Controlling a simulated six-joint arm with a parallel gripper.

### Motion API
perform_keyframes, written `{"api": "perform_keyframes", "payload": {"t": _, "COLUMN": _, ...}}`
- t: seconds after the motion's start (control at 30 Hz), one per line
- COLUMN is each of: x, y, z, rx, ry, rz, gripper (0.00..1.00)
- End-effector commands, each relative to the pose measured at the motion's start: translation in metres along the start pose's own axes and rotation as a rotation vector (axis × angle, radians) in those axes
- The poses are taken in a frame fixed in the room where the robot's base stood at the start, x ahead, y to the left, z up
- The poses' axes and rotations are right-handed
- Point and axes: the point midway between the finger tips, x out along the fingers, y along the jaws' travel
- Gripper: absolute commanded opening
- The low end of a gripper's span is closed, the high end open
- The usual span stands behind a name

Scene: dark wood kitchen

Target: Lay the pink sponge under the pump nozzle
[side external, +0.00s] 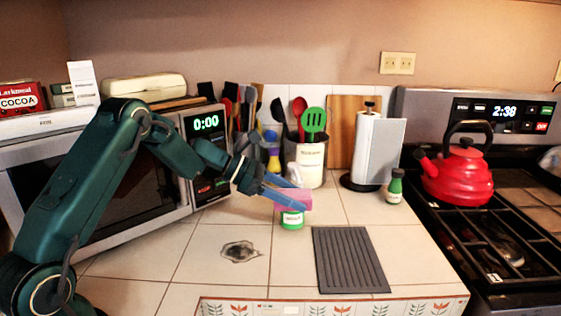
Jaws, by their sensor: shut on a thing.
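The pink sponge (297,196) is held between the blue fingers of my gripper (284,193), which is shut on it. The sponge is above the tiled counter, just over a small green tub with a white label (291,219). I cannot tell whether sponge and tub touch. A blue and yellow bottle-like thing (272,152) stands behind my gripper, its lower part hidden. I cannot clearly make out a pump nozzle.
A utensil crock (311,163), a paper towel holder (370,150) and a small green bottle (395,188) stand behind. A dark ribbed mat (348,260) lies front right, a dark stain (240,251) left of it. A red kettle (459,176) is on the stove. Front left tiles are clear.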

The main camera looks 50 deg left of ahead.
Motion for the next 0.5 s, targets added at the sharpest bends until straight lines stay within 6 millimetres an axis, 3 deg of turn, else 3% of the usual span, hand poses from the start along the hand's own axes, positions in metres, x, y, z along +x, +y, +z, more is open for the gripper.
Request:
{"api": "perform_keyframes", "payload": {"t": 0.3, "x": 0.025, "y": -0.002, "z": -0.042, "rx": 0.0, "ry": 0.002, "rz": -0.015, "gripper": 0.16}}
{"api": "perform_keyframes", "payload": {"t": 0.5, "x": 0.033, "y": -0.001, "z": -0.058, "rx": 0.002, "ry": 0.002, "rz": -0.013, "gripper": 0.16}}
